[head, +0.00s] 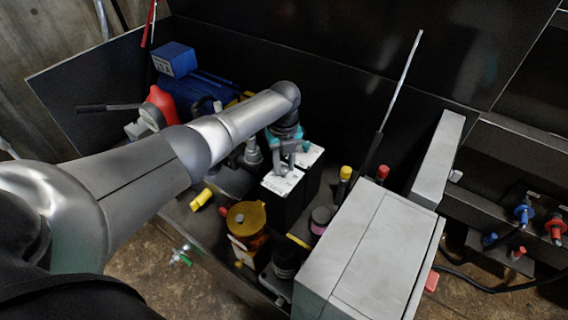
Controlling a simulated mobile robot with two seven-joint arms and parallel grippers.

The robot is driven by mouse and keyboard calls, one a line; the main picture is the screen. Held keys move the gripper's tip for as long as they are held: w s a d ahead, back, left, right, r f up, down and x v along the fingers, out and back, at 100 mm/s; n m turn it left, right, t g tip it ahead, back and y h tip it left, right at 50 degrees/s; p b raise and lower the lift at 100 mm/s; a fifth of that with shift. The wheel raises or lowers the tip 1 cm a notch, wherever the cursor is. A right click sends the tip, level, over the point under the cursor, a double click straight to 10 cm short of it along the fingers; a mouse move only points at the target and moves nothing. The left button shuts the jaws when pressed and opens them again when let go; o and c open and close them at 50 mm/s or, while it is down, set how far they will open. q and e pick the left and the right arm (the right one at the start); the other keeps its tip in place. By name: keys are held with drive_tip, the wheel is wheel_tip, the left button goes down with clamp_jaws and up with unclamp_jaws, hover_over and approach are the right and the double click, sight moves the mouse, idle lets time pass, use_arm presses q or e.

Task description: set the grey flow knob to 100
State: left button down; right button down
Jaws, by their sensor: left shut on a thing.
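My left arm reaches in from the left, and its gripper (286,163) points down over a black block with a white top plate (277,185). The gripper is shut on the small grey flow knob (285,171) on that plate. The fingers cover most of the knob. The marks on the plate are too small to read, so the knob's setting cannot be told. My right gripper is not in view.
A large grey box (365,255) stands at the front right. A yellow-topped round part (246,217), a yellow button (346,172) and a red button (382,172) are near the block. A thin pale rod (410,65) rises behind. A red part (162,103) stands behind my arm.

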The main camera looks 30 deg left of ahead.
sight(284, 167)
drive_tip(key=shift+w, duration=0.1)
use_arm(q)
drive_tip(key=c, duration=0.6)
unclamp_jaws()
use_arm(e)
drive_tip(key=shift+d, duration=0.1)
use_arm(q)
wheel_tip(284, 167, up, 7)
drive_tip(key=p, duration=0.3)
drive_tip(key=shift+f, duration=0.1)
wheel_tip(284, 167, up, 8)
drive_tip(key=shift+r+p, duration=0.25)
drive_tip(key=shift+p, duration=1)
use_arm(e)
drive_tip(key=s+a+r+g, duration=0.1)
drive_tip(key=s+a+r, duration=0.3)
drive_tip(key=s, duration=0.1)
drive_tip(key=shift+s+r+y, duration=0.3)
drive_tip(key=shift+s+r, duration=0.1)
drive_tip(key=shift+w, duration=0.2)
use_arm(q)
drive_tip(key=shift+s+f, duration=0.1)
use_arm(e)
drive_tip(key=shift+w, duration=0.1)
